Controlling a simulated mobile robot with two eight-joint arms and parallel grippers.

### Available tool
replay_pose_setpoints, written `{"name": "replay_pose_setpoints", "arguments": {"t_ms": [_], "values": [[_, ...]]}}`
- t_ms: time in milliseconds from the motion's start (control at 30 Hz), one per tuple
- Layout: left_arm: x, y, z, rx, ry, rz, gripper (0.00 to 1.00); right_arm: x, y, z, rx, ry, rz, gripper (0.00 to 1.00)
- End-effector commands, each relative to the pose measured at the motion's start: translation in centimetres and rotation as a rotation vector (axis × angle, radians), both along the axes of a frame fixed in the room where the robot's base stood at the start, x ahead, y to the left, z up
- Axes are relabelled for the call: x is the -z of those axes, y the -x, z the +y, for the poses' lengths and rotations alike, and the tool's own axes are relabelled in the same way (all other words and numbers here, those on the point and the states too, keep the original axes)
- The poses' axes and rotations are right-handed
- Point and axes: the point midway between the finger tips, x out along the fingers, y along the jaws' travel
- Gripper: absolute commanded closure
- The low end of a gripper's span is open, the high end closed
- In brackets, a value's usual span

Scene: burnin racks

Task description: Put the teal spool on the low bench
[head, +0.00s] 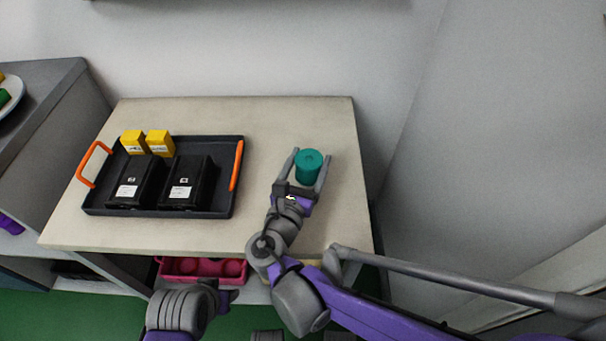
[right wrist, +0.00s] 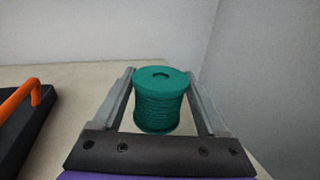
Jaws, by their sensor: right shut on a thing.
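The teal spool (head: 308,166) is upright between the fingers of my right gripper (head: 307,170), which is shut on it. The spool (right wrist: 160,100) also shows between both fingers in the right wrist view. It is over the right part of the pale-topped low bench (head: 270,120); I cannot tell whether its base touches the top. My left gripper's fingers are not in view; only part of my left arm shows at the bottom of the head view.
A dark tray (head: 150,212) with orange handles holds two black boxes (head: 187,183) and two yellow blocks (head: 159,142) left of the spool. A pink container (head: 178,270) sits below the bench top. Walls stand behind and right. The back right of the top is clear.

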Motion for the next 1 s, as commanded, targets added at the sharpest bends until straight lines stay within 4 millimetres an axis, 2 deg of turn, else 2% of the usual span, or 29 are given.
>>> {"name": "replay_pose_setpoints", "arguments": {"t_ms": [33, 233, 400, 800, 833, 933, 1000], "values": [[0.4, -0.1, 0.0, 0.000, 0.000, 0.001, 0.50, 0.8, 0.0, 0.0, 0.000, 0.000, 0.000, 0.89], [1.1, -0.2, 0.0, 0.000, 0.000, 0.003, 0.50, 2.3, 0.0, 0.0, 0.000, 0.000, 0.000, 0.89], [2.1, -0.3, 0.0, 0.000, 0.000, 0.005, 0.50, 4.7, 0.0, 0.0, 0.000, 0.001, -0.001, 0.89], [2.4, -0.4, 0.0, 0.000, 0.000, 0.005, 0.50, 5.2, 0.0, 0.0, 0.000, 0.001, -0.001, 0.89], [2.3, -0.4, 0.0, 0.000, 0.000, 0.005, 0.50, 5.1, 0.0, 0.0, 0.000, 0.000, 0.000, 0.19], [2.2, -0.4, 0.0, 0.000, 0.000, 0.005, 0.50, 5.1, 0.0, 0.0, 0.000, 0.000, 0.000, 0.01], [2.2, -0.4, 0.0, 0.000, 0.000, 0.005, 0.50, 5.1, 0.0, 0.0, 0.000, 0.000, 0.000, 0.00]]}}
